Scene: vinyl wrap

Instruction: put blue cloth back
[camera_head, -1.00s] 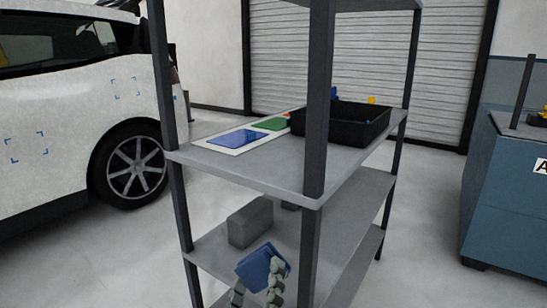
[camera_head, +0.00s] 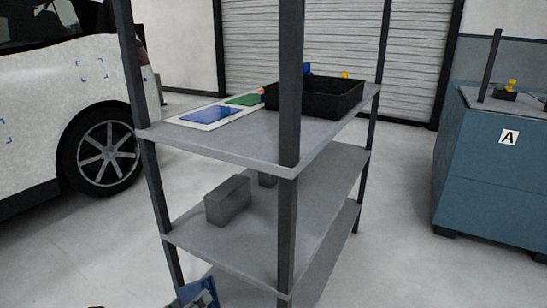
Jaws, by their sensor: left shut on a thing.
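A blue cloth (camera_head: 190,292) shows at the bottom edge, held by my left gripper (camera_head: 207,301), which is shut on it and mostly cut off by the frame. Both are in front of the shelf rack, low and to the left of its near post. On the rack's upper shelf (camera_head: 255,145) lies a white board (camera_head: 180,122) with a flat blue patch (camera_head: 207,115) and a green patch (camera_head: 244,99). My right gripper is not in view.
A black bin (camera_head: 335,100) stands on the upper shelf beside the board. A grey block (camera_head: 228,200) sits on the shelf below. Dark posts (camera_head: 289,90) stand at the rack's corners.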

